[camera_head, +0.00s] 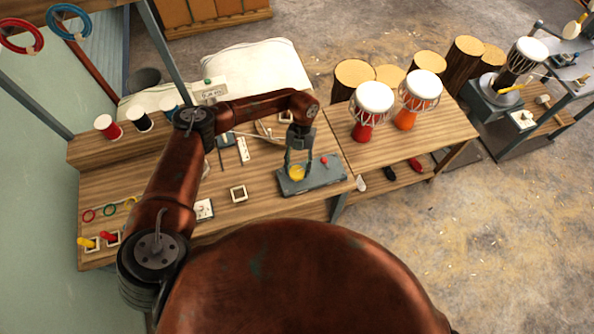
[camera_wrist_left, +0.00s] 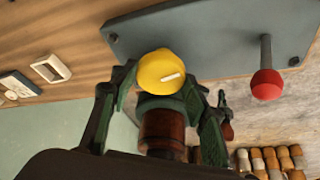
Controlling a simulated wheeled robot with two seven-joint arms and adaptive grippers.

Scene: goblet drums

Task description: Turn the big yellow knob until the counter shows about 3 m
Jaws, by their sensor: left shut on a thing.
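The big yellow knob (camera_head: 296,173) sits on a dark grey panel (camera_head: 322,176) at the front edge of the workbench. My left gripper (camera_head: 297,165) comes down from above and is shut on the knob, with a finger on either side. In the left wrist view the knob (camera_wrist_left: 161,72) shows a white mark on its face, between the green and black fingers of the gripper (camera_wrist_left: 158,88). A counter box (camera_head: 210,91) with a small display stands at the back of the bench; its reading is too small to tell. My right gripper is not in view.
A red-tipped lever (camera_head: 324,160) stands on the panel beside the knob; it also shows in the wrist view (camera_wrist_left: 266,84). A small white square frame (camera_head: 238,193) lies left of the panel. Two drums, red (camera_head: 371,108) and orange (camera_head: 417,97), stand to the right.

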